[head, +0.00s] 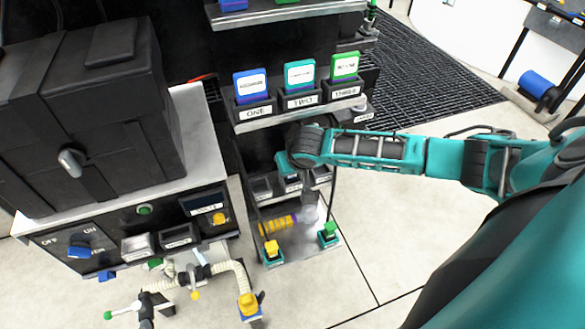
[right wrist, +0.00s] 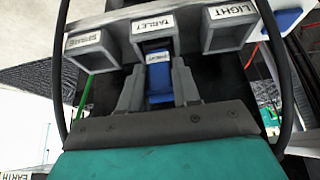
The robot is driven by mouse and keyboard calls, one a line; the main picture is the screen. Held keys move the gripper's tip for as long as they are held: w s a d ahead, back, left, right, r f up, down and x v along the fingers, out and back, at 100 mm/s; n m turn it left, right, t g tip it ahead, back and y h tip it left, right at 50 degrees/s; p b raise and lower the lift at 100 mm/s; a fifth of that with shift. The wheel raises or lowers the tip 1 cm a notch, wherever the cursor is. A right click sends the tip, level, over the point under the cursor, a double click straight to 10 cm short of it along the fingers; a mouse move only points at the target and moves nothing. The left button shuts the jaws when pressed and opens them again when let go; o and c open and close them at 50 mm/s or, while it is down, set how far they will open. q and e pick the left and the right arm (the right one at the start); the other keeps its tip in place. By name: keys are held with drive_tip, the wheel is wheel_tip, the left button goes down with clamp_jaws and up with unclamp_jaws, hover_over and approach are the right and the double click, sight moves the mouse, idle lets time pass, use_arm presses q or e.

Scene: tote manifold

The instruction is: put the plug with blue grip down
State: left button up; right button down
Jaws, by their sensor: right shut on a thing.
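The plug with blue grip (right wrist: 160,84) shows in the right wrist view between the two grey fingers of my right gripper (right wrist: 158,72), which is shut on it. A small white label sits on the plug's far end. The plug lines up with the middle grey holder, marked TABLET (right wrist: 153,27); I cannot tell whether it is inside or just in front of it. In the head view my right arm reaches in from the right, and its wrist hides the plug and most of the gripper. My left gripper is not in view.
Holders marked SPARE (right wrist: 92,45) and LIGHT (right wrist: 230,28) flank the middle one. Dark cables hang at both sides. Below stand a yellow-topped plug (head: 271,249) and a green-topped plug (head: 328,233).

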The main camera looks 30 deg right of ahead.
drive_tip(key=shift+f, duration=0.2)
drive_tip(key=c, duration=1.1)
unclamp_jaws()
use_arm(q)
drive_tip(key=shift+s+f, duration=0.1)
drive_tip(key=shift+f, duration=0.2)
use_arm(e)
drive_tip(key=o, duration=0.3)
drive_tip(key=shift+r, duration=0.1)
drive_tip(key=shift+r, duration=0.25)
drive_tip(key=d+p+v, duration=0.1)
drive_tip(key=p+v, duration=0.1)
drive_tip(key=v, duration=0.4)
drive_tip(key=s+a+f+n+t+y, duration=0.1)
drive_tip(key=s+a+f+n+y, duration=0.15)
drive_tip(key=a, duration=0.45)
drive_tip(key=s+a+f+n+t+y, duration=0.1)
drive_tip(key=s+a+y, duration=0.15)
drive_tip(key=a, duration=0.45)
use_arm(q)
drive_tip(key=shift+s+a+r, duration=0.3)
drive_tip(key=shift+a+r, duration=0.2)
use_arm(e)
drive_tip(key=s+d+f+n+t+h, duration=0.1)
drive_tip(key=s+t, duration=0.2)
drive_tip(key=s, duration=0.6)
drive_tip(key=shift+s+f+n, duration=0.25)
drive_tip(key=shift+s+n, duration=0.05)
drive_tip(key=shift+n, duration=0.05)
